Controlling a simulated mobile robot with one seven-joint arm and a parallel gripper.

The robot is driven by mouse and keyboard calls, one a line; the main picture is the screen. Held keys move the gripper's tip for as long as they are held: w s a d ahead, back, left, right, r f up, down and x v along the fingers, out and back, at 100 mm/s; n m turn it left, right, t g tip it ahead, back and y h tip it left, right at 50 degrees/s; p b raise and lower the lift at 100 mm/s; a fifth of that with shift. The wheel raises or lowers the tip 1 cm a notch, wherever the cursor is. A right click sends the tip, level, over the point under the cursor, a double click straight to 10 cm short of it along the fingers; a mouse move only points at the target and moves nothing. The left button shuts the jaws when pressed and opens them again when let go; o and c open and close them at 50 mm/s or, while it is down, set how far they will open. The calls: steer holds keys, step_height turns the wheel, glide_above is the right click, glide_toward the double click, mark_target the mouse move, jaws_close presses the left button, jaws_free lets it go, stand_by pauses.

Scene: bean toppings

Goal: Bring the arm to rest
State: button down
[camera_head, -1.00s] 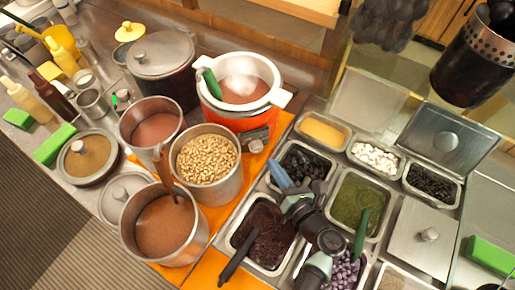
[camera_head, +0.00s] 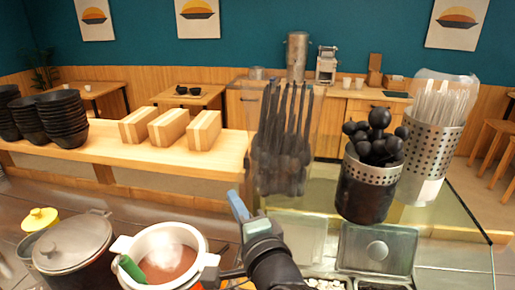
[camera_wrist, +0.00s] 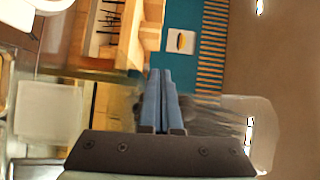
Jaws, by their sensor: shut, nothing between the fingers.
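My gripper (camera_head: 236,200) shows at the lower middle of the head view, its blue fingers pointing up and a little left. My dark arm runs from it down to the bottom edge. In the wrist view, the two blue fingers of my gripper (camera_wrist: 161,74) lie side by side, shut with nothing between them. The gripper is raised, with its fingertips apart from things, just right of the white pot (camera_head: 168,245) in the head view.
A clear holder of dark utensils (camera_head: 283,140) stands behind the gripper. A dark perforated canister (camera_head: 368,190) and a steel straw holder (camera_head: 428,150) stand to its right. Wooden boxes (camera_head: 170,128) and stacked black bowls (camera_head: 62,118) sit on the wooden counter (camera_head: 110,165).

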steer(key=s+d+r+n+t+h, duration=0.1)
steer(key=s+r+n+t, duration=0.2)
steer(key=r, duration=0.7)
steer(key=s+d+r+n+t+h, duration=0.15)
steer(key=r+n, duration=0.25)
steer(key=r, duration=0.5)
steer(key=s+d+r+n+t+h, duration=0.1)
steer(key=s+r+n+t+h, duration=0.3)
steer(key=s+r, duration=0.9)
step_height(320, 180, up, 4)
steer(key=n+t, duration=0.2)
steer(key=t, duration=0.1)
steer(key=shift+s+d+f, duration=0.15)
steer(key=shift+s+d, duration=0.25)
steer(key=shift+d+h, duration=0.1)
steer(key=shift+h, duration=0.25)
